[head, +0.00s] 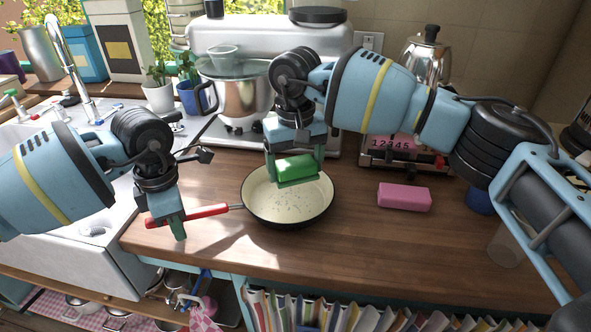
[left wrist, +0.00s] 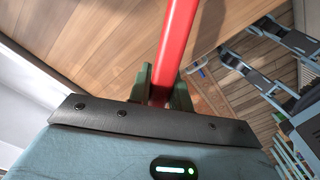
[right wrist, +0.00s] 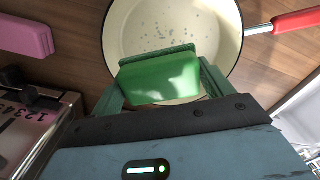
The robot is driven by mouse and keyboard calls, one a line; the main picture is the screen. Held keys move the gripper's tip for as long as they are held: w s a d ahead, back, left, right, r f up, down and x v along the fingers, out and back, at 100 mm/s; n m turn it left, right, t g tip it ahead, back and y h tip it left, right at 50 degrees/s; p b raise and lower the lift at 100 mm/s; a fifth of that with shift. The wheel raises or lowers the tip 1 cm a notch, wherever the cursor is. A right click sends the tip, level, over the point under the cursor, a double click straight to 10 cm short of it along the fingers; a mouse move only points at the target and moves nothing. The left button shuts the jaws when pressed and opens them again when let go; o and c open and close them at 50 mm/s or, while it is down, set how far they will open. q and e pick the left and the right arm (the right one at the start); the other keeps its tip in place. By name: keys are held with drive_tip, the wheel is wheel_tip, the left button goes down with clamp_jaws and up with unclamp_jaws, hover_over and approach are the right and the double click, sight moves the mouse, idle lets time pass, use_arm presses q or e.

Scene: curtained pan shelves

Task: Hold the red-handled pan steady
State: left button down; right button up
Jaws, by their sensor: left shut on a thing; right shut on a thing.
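The pan (head: 262,214) has a cream inside with several small dark specks, and it sits on the wooden counter. Its red handle (head: 205,214) points left. My left gripper (head: 177,226) is shut on the handle, which also shows between its fingers in the left wrist view (left wrist: 176,50). My right gripper (head: 296,178) is shut on a green block-shaped sponge (head: 296,168) and holds it over the pan's far part. In the right wrist view the sponge (right wrist: 160,78) covers part of the pan (right wrist: 200,25). I cannot tell whether the sponge touches the pan.
A pink block (head: 404,197) lies on the counter (head: 370,250) to the right. A toaster-like appliance (head: 395,155) and a mixer with a metal bowl (head: 240,95) stand behind. The sink (head: 95,225) is at left. The counter in front of the pan is clear.

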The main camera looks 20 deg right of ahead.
drive_tip(key=shift+r, duration=1.5)
use_arm(q)
drive_tip(key=c, duration=1.2)
unclamp_jaws()
wheel_tip(320, 180, up, 12)
